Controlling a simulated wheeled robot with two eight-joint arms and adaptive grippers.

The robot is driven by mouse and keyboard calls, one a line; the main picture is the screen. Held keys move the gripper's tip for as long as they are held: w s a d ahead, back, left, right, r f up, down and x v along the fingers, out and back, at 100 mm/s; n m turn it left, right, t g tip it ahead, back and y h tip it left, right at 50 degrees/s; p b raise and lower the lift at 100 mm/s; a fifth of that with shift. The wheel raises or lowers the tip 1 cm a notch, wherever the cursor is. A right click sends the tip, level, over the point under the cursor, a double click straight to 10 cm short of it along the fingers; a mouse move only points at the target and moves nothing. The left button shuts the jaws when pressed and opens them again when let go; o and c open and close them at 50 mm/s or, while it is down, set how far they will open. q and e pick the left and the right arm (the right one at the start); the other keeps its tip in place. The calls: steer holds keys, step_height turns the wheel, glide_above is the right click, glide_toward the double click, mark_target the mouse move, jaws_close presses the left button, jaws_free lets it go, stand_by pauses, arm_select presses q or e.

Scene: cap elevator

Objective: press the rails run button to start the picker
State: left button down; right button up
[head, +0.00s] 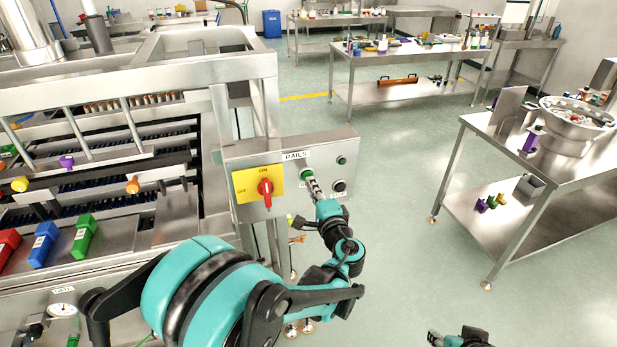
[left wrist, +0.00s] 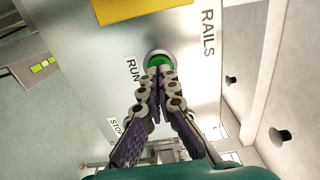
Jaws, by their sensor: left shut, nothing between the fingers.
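The rails panel (head: 325,152) is a grey metal box labelled RAILS. Its green run button (head: 306,174) sits below that label and also shows in the left wrist view (left wrist: 158,60), beside the word RUN. My left gripper (head: 311,184) is shut and empty, its fingertips at the green button. In the left wrist view the closed fingertips (left wrist: 160,72) overlap the button's lower part. They look in contact, but I cannot tell whether the button is pushed in. My right gripper (head: 457,339) shows only partly at the bottom edge; its jaws are unclear.
A yellow plate with a red rotary switch (head: 265,188) is left of the button. A black knob (head: 339,186) and a small button (head: 341,160) are on the panel's right. The machine with coloured caps (head: 67,162) stands left. Open floor lies to the right.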

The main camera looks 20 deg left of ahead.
arm_select(q)
steer(key=shift+x, duration=0.9)
stand_by(1.0)
steer(key=v, duration=0.5)
steer(key=shift+s+d+b, duration=0.15)
steer(key=shift+s+b, duration=0.05)
steer(key=shift+b, duration=0.15)
stand_by(0.3)
